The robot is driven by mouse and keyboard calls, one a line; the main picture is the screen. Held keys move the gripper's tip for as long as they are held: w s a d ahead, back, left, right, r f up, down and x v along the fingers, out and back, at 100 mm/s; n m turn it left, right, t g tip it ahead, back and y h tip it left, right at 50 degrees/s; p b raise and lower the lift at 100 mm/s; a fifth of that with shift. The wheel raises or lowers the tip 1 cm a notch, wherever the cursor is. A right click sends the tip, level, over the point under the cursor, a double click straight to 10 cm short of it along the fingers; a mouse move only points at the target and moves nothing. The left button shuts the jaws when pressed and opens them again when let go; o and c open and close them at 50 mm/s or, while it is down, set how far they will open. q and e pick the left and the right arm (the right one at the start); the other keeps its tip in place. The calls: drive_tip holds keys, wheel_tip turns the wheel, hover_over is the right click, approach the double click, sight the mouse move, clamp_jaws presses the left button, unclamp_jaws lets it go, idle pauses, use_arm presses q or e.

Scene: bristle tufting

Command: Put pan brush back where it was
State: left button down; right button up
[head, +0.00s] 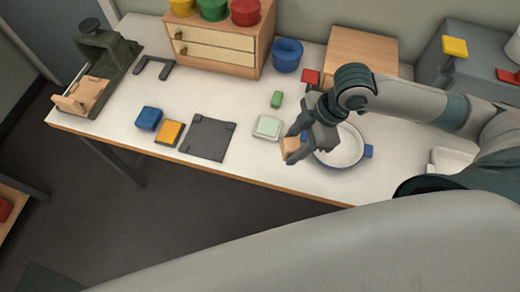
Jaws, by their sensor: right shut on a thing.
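My right gripper (299,139) reaches in from the right and is shut on a small tan wooden piece (291,148), which looks like the pan brush. It holds it near the front edge of the table, beside the left rim of a round white pan (346,150) with blue handles. The gripper and wrist cover part of the pan. The bristles cannot be made out, and I cannot tell whether the brush touches the table. My left gripper is not in view.
Left of the gripper are a pale green block (268,126), a small green block (276,99), a dark square plate (207,138), and yellow (168,133) and blue (149,118) blocks. A drawer cabinet (214,49), blue cup (287,55) and wooden board (361,50) stand behind. A dark green press (108,52) stands far left.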

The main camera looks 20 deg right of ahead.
drive_tip(key=w+a+f, duration=0.1)
drive_tip(key=w+a, duration=0.1)
drive_tip(key=w+a+f+p, duration=0.1)
drive_tip(key=w+a+f, duration=0.1)
drive_tip(key=w+a+f+p, duration=0.1)
drive_tip(key=w+a+f, duration=0.1)
drive_tip(key=a, duration=0.1)
drive_tip(key=shift+f, duration=0.15)
drive_tip(key=shift+s+d+f, duration=0.1)
drive_tip(key=shift+f, duration=0.05)
wheel_tip(320, 180, down, 3)
drive_tip(key=shift+r+p, duration=0.2)
drive_tip(key=shift+p, duration=0.55)
drive_tip(key=shift+f, duration=0.6)
drive_tip(key=shift+f, duration=0.1)
drive_tip(key=o, duration=1)
drive_tip(key=shift+c, duration=0.2)
